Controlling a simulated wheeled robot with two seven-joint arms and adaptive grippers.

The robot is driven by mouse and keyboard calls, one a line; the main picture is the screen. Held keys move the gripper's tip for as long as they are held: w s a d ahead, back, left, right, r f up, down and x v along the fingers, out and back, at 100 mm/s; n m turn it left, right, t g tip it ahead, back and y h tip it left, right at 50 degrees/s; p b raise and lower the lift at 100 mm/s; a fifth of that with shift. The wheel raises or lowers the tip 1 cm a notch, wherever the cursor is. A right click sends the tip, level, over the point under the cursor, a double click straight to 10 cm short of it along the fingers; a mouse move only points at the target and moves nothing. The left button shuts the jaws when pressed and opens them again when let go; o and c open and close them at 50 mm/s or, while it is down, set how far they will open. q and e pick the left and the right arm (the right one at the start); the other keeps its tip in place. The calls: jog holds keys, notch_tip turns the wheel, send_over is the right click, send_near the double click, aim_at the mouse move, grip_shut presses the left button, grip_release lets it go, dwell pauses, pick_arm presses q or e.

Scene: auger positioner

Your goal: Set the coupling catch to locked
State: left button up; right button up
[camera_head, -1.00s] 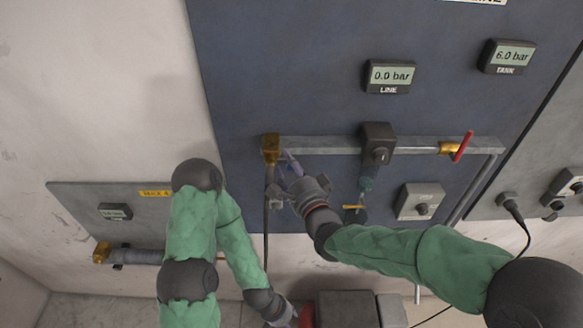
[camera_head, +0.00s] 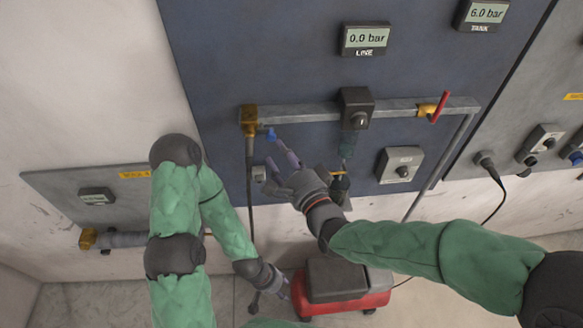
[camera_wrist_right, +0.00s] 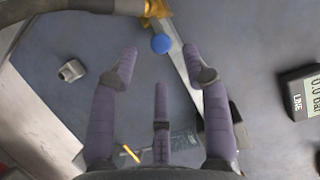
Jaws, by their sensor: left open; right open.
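The brass coupling (camera_head: 249,120) sits at the left end of the grey pipe, with a hose hanging from it. A small blue piece (camera_head: 270,134), which looks like its catch, sticks out just right of and below the coupling. In the right wrist view, the blue piece (camera_wrist_right: 161,43) shows round beside the brass part (camera_wrist_right: 157,8). I cannot read its position. My right gripper (camera_head: 279,152) is open and empty just below the blue piece, apparently apart from it. My left gripper (camera_head: 283,287) is open and low, beside the red cart.
A red-handled valve (camera_head: 440,107) is at the pipe's right end, with a dark knob block (camera_head: 356,108) mid-pipe. The line gauge (camera_head: 364,39) reads 0.0 bar. A grey switch box (camera_head: 400,165) is right of my right gripper. The red cart (camera_head: 345,293) stands on the floor.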

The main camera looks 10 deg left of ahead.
jog(key=v, duration=0.4)
jog(key=shift+s+d, duration=0.1)
jog(key=shift+s, duration=0.05)
dwell(0.4)
jog(key=w+d+f+n+g+h+b, duration=0.1)
jog(key=d+f+n+g+h+b, duration=0.3)
jog(key=f, duration=1.3)
jog(key=w+d+f+m+g+h+b, duration=0.15)
jog(key=d+f+b, duration=0.4)
jog(key=f, duration=1.05)
jog(key=s+d+f+n+g+b, duration=0.1)
jog(key=s+f, duration=0.4)
jog(key=f, duration=0.5)
jog(key=s+d+f+n+g+h+b, duration=0.1)
jog(key=s+d+f+g+b, duration=0.3)
jog(key=f, duration=0.6)
jog(key=s+d+f+n+g+h+b, duration=0.1)
jog(key=s+d+f+n+g+b, duration=0.2)
jog(key=s+f, duration=0.4)
notch_tip(320, 180, down, 3)
jog(key=shift+s+d+f, duration=0.1)
jog(key=shift+s+d, duration=0.1)
jog(key=shift+d, duration=0.15)
